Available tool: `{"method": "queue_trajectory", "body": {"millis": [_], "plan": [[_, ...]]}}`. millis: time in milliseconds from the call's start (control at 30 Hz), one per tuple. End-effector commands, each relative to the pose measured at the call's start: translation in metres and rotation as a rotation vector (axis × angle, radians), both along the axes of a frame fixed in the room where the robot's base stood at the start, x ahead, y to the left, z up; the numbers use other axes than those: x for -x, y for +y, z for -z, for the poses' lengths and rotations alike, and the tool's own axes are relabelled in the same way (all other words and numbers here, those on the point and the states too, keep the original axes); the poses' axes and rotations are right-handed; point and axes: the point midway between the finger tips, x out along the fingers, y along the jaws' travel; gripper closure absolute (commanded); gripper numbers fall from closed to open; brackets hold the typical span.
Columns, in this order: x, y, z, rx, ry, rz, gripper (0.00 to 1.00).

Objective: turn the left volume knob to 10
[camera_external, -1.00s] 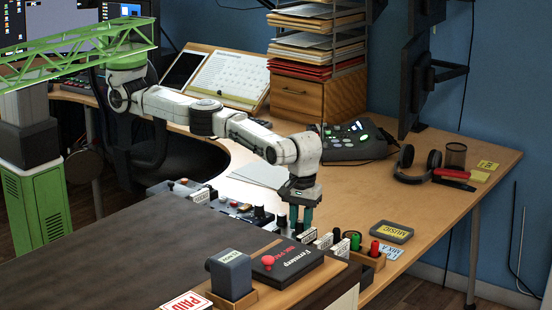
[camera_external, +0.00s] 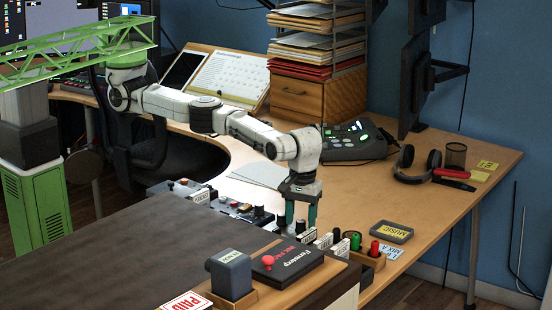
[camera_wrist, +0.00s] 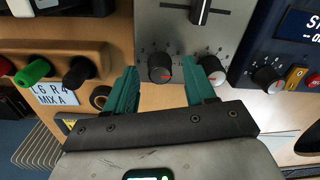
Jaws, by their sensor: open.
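A grey panel (camera_wrist: 147,25) shows in the wrist view with two black dials on its lower part. The left knob (camera_wrist: 160,68) is round and dark, ringed by small scale marks, with a red pointer line toward its lower right. The right knob (camera_wrist: 211,65) is similar and sits just beyond my right finger. My gripper (camera_wrist: 161,74) is open, its teal fingers on either side of the left knob, with gaps visible. In the external view my gripper (camera_external: 301,215) points down beside the desk's edge; the knobs are hidden there.
A black slider (camera_wrist: 200,10) stands above the knobs. A wooden holder (camera_wrist: 65,55) with coloured plugs is left of the panel, and a blue unit (camera_wrist: 285,55) with a knob and switches is right. The desk (camera_external: 440,205) has free room on the right.

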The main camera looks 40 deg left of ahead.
Motion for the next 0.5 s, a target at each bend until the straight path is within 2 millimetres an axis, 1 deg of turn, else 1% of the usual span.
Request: {"method": "queue_trajectory", "body": {"millis": [33, 100, 167, 367, 500], "plan": [[0.0, 0.0, -0.01, 0.002, 0.0, 0.0, 0.45], [0.0, 0.0, -0.021, 0.002, 0.0, 0.0, 0.45], [0.0, 0.0, -0.026, 0.0, 0.0, -0.001, 0.45], [0.0, 0.0, -0.049, -0.002, 0.001, -0.001, 0.45], [0.0, 0.001, -0.067, -0.001, 0.0, -0.001, 0.45]]}}
